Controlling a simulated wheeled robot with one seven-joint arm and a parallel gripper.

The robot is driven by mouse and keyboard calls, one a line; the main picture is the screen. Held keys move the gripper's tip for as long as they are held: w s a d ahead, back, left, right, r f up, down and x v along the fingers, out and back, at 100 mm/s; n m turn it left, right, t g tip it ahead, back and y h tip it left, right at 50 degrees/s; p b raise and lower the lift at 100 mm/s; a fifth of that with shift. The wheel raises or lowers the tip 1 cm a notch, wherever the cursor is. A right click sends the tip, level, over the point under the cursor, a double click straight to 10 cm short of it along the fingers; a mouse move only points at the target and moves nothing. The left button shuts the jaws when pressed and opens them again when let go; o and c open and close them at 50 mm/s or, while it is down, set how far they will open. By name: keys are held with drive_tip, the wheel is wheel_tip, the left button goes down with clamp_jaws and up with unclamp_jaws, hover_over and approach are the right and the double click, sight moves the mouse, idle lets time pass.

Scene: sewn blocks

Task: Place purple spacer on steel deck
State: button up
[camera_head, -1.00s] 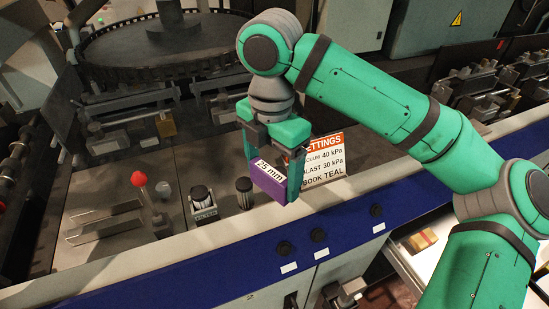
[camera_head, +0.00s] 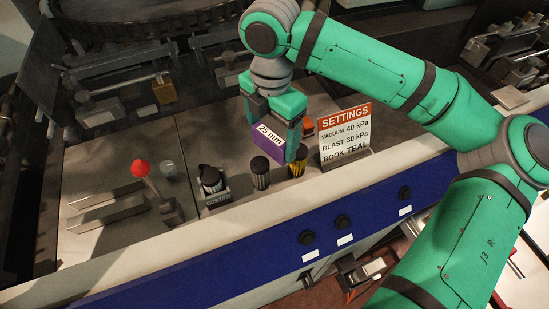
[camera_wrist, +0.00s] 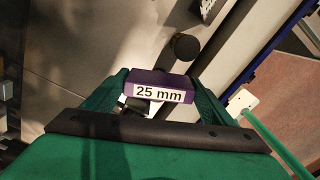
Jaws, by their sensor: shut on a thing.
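The purple spacer (camera_head: 267,144) is a block with a white "25 mm" label. My gripper (camera_head: 277,128) is shut on it, pointing down, with one green finger on each side. In the wrist view the spacer (camera_wrist: 160,81) sits between the green fingers (camera_wrist: 160,92), label facing the camera. The steel deck (camera_head: 135,150) is the grey flat surface below and around. The spacer appears held over it, behind the short dark knobs; I cannot tell the exact gap beneath it.
A settings sign (camera_head: 345,135) stands just right of the gripper. Two dark cylinders (camera_head: 260,173) (camera_head: 297,160), a small stamp-like device (camera_head: 212,182), a red-tipped lever (camera_head: 141,169) and metal rails (camera_head: 105,212) stand along the front. Deck left of the gripper is fairly clear.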

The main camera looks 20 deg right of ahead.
wheel_tip(320, 180, down, 10)
drive_tip(key=shift+f, duration=0.1)
idle(0.4)
drive_tip(key=shift+f, duration=0.1)
drive_tip(key=o, duration=1.3)
drive_tip(key=shift+c, duration=0.2)
wheel_tip(320, 180, up, 12)
drive_tip(key=shift+r, duration=0.2)
drive_tip(key=shift+s+d, duration=0.1)
